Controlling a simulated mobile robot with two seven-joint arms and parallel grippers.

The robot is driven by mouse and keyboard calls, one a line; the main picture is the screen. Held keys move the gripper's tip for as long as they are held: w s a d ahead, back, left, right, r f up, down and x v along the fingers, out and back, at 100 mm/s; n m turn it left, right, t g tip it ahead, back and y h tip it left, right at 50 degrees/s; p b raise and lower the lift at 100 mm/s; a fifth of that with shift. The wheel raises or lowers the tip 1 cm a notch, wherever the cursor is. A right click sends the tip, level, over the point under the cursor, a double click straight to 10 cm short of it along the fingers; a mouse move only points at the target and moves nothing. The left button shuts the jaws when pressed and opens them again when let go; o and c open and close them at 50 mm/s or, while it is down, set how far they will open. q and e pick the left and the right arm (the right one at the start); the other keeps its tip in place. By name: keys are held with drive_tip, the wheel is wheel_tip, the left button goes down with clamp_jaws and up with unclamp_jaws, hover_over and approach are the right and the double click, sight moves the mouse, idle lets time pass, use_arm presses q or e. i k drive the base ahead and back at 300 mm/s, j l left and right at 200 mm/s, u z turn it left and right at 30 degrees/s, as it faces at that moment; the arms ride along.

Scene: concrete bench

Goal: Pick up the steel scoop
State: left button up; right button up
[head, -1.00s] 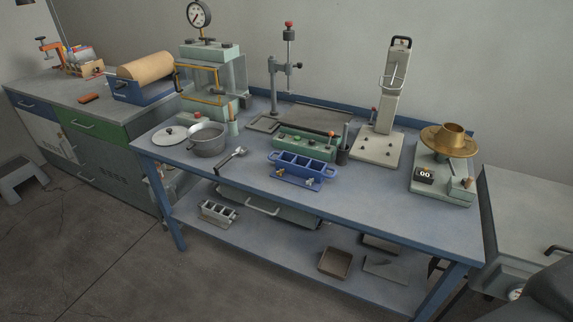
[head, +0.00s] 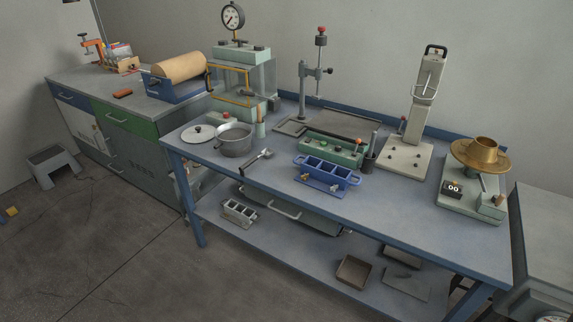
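The steel scoop (head: 259,157) lies on the blue-grey bench top (head: 400,218), near its front edge. Its bowl end points up and right, and its handle points down and left. It sits between the steel pot and the blue three-compartment mould, apart from both. Neither of my grippers shows in the head view.
The steel pot (head: 235,140) with its lid (head: 198,134) beside it stands left of the scoop. The blue mould (head: 325,174) stands to the right, with a green mould (head: 333,150) behind it. A scale (head: 473,200) carries a brass pan (head: 482,154). The front right bench top is clear.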

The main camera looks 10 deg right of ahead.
sight(267, 153)
drive_tip(key=i+j+u, duration=0.1)
drive_tip(key=i+j, duration=0.2)
drive_tip(key=i+j+u, duration=0.1)
drive_tip(key=i+j, duration=0.15)
drive_tip(key=i, duration=0.2)
